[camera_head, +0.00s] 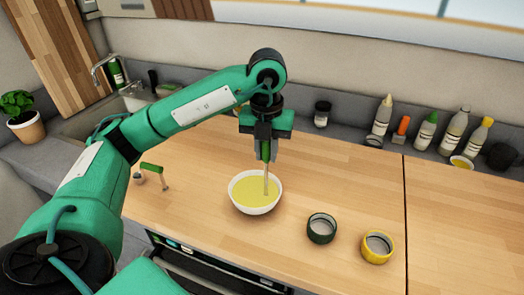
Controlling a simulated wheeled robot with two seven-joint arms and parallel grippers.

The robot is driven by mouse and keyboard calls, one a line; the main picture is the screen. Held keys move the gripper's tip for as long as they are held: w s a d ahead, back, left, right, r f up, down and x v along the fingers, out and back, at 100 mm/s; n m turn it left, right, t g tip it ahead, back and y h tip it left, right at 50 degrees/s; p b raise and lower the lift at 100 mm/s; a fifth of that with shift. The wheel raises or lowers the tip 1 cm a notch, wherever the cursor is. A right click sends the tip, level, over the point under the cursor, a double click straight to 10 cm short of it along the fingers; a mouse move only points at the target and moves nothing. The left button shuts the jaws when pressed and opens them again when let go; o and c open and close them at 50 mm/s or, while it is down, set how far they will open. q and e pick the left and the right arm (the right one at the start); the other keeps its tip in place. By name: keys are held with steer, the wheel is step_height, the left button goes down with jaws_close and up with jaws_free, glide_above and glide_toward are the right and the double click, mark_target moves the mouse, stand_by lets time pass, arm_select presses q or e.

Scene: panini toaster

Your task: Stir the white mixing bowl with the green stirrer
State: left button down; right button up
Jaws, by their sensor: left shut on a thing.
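The white mixing bowl (235,198) stands on the wooden counter and holds a yellow liquid. My left gripper (266,153) is above the bowl, pointing down, and is shut on the stirrer (266,182). The stirrer's pale shaft hangs nearly upright, with its lower end in the yellow liquid. My right gripper is not in view.
A dark green ring-shaped container (321,238) and a yellow one (376,257) sit right of the bowl. A small green-handled item (152,168) is to the left. Several bottles (425,130) line the back right. The counter (350,180) behind the rings is clear.

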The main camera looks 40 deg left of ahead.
arm_select(q)
steer(key=shift+r, duration=0.1)
step_height(320, 180, up, 6)
steer(key=p, duration=0.5)
stand_by(0.4)
steer(key=shift+f, duration=0.2)
stand_by(0.4)
